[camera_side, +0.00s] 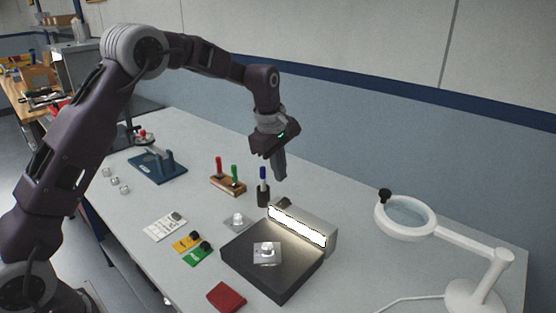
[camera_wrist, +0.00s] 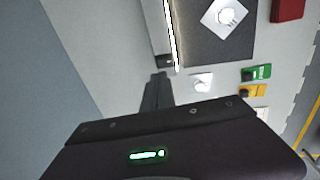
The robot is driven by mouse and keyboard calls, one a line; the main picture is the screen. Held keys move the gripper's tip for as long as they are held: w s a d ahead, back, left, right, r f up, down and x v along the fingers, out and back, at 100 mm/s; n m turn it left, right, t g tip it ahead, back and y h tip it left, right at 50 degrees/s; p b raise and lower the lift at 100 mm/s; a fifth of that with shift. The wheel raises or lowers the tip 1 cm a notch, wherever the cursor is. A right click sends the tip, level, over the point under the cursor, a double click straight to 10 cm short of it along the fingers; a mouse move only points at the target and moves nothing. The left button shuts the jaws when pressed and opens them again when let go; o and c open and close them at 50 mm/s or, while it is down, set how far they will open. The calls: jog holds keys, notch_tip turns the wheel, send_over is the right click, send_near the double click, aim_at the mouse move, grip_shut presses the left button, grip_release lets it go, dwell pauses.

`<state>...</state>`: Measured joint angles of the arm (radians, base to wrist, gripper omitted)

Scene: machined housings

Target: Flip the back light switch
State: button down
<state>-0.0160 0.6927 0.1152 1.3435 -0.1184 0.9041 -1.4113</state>
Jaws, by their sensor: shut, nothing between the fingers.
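The back light is a grey box with a bright, lit white panel (camera_side: 297,226) along the back of a black plate (camera_side: 262,277). A small dark part, which looks like its switch (camera_side: 284,203), sits at the box's left end. In the wrist view the switch (camera_wrist: 166,61) shows just beyond my fingertips, beside the lit strip (camera_wrist: 171,35). My gripper (camera_side: 281,178) is shut and empty, pointing down above and behind that end of the light, apart from it. In the wrist view my gripper (camera_wrist: 158,77) shows its fingers together. The switch's position is too small to read.
A machined housing (camera_side: 266,250) lies on the plate, another (camera_side: 238,220) on the table. A marker in a black holder (camera_side: 263,196) and a wooden marker block (camera_side: 228,184) stand close left. A magnifier lamp (camera_side: 405,217) is at right; the wall runs behind.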

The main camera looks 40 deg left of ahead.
aim_at(285, 199)
jog(key=x, duration=0.6)
jog(key=shift+w+f, duration=0.1)
jog(key=shift+f, duration=0.45)
